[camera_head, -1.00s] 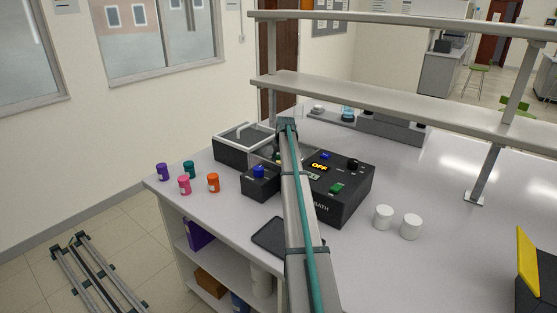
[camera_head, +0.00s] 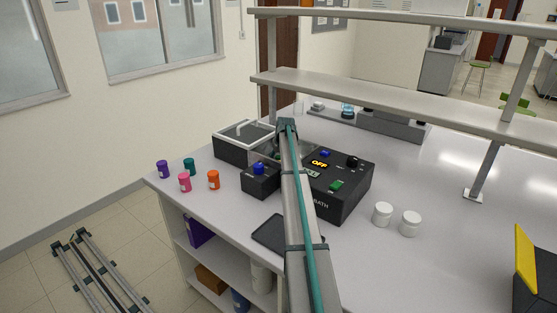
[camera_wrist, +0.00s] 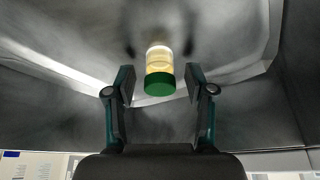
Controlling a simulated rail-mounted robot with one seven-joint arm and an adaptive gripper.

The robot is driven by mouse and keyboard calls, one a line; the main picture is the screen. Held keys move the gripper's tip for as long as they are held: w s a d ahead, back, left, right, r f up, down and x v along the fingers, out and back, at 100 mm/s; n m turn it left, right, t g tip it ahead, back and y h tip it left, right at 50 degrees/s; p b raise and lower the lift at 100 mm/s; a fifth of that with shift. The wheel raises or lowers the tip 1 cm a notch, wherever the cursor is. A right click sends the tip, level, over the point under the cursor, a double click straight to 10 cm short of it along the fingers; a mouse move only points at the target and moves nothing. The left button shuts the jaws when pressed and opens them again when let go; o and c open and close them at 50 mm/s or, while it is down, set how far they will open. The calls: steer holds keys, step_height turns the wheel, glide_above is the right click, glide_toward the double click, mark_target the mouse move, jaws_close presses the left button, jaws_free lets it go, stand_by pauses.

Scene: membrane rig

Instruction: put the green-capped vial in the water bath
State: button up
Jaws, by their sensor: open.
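The green-capped vial (camera_wrist: 160,66) shows in the wrist view with pale yellow contents and its green cap toward the camera. It lies in line with the gap of my gripper (camera_wrist: 160,84), whose two fingers stand open on either side with a gap to the vial. Grey metal walls (camera_wrist: 235,115) of a basin surround it. In the head view the black water bath (camera_head: 350,197) has a lit OFF display and a green and a blue button. My arm crosses in front of it and hides part of the basin, the vial and my fingers.
Purple (camera_head: 163,169), teal (camera_head: 189,166), pink (camera_head: 184,182) and orange (camera_head: 213,180) capped jars stand at the left edge. A small black box with a blue knob (camera_head: 259,180) sits beside the bath. Two white jars (camera_head: 382,214) stand right. A shelf (camera_head: 400,98) overhangs the bench.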

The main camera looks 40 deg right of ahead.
steer(key=b+v, duration=0.3)
steer(key=v, duration=0.9)
steer(key=shift+r, duration=0.2)
